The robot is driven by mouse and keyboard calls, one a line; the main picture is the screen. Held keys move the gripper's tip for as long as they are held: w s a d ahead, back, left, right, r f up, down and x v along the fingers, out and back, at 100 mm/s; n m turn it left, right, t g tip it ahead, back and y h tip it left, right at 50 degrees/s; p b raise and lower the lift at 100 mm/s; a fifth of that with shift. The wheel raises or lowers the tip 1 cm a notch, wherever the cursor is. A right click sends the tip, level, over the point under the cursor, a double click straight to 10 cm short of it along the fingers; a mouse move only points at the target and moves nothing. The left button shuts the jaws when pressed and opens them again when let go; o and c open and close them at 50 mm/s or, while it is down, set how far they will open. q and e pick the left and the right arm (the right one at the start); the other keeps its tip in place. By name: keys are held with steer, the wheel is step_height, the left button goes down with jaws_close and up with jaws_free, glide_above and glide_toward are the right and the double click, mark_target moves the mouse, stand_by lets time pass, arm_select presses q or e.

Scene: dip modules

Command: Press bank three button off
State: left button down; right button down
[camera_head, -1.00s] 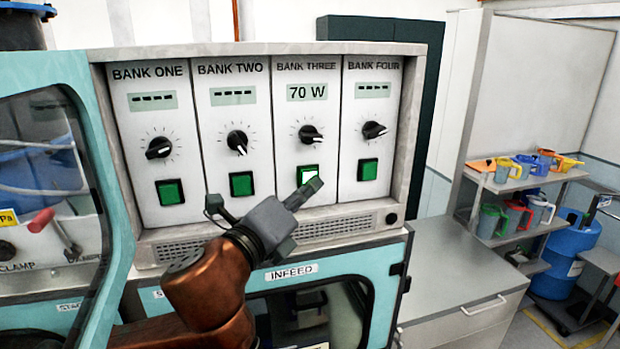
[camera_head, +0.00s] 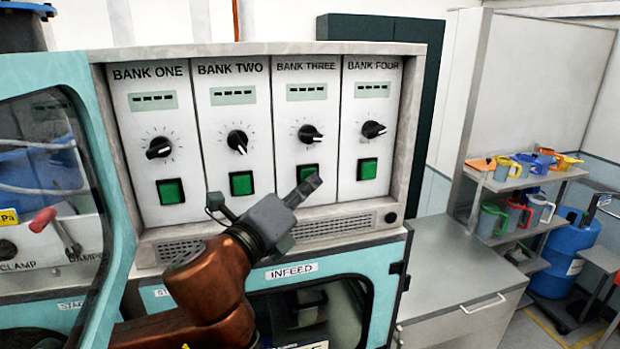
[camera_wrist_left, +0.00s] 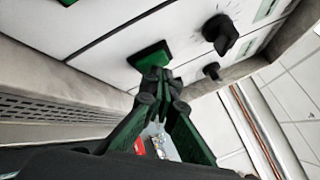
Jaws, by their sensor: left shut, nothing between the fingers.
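The bank three module (camera_head: 307,105) is the third of the panels in the head view. Its display (camera_head: 306,91) shows dashes. Its green button (camera_head: 307,171) is unlit, and its lower part is hidden by my gripper. My left gripper (camera_head: 312,184) is shut and empty, with its tips at the button's lower edge in the head view; I cannot tell whether they touch it. In the left wrist view the shut fingertips (camera_wrist_left: 160,75) are close to a green button (camera_wrist_left: 150,56). My right gripper is not in view.
Bank one (camera_head: 153,110), bank two (camera_head: 233,110) and bank four (camera_head: 371,105) also show dashes, each with a black knob and green button. A grey cabinet (camera_head: 460,270) stands to the right. A shelf with several coloured jugs (camera_head: 520,215) stands beyond it.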

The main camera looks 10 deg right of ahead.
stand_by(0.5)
arm_select(q)
steer(key=shift+s, duration=0.7)
steer(key=shift+s, duration=2.5)
